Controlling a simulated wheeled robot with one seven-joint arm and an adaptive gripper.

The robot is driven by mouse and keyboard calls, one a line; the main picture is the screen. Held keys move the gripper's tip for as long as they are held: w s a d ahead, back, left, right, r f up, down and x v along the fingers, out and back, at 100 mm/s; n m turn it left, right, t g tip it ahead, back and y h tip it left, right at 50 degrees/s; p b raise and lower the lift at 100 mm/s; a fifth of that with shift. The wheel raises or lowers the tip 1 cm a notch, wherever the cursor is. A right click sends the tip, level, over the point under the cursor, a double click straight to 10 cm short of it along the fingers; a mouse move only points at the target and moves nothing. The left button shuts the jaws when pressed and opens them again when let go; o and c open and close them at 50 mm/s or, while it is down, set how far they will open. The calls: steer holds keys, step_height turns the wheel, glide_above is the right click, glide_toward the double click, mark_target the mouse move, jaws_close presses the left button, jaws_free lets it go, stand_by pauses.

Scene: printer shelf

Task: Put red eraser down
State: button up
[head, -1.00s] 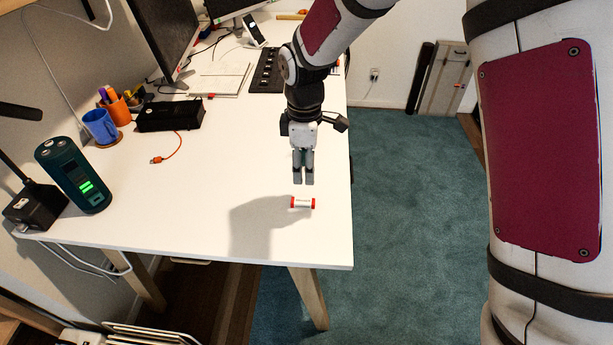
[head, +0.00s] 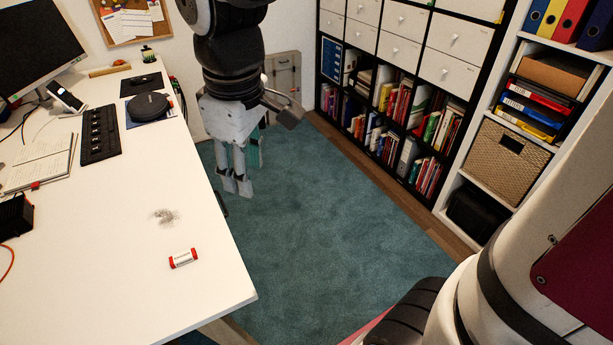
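The red eraser (head: 183,258) is a small white cylinder-like piece with red ends. It lies on the white desk (head: 135,285) near the right front corner, with nothing touching it. My gripper (head: 237,186) hangs fingers down, up and to the right of the eraser in the head view and apart from it. Two grey fingers show close together with nothing visible between their tips. Seen at this slant, how far they are apart is unclear. A teal piece (head: 255,150) shows beside the fingers.
A grey speckled patch (head: 165,216) lies on the desk behind the eraser. Teal carpet (head: 330,240) and shelves (head: 405,95) are to the right.

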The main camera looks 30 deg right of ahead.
steer(key=s+d+m, duration=0.3)
steer(key=s+m, duration=0.1)
steer(key=s, duration=0.4)
steer(key=s+d+r+m+t, duration=0.1)
steer(key=s+d+m, duration=0.2)
steer(key=s, duration=0.5)
steer(key=shift+d+m, duration=0.2)
steer(key=shift+m, duration=0.4)
steer(key=shift+s+r, duration=0.1)
step_height(320, 180, up, 7)
steer(key=t+p, duration=0.1)
steer(key=p, duration=0.4)
steer(key=shift+t+p, duration=0.3)
steer(key=shift+a, duration=0.1)
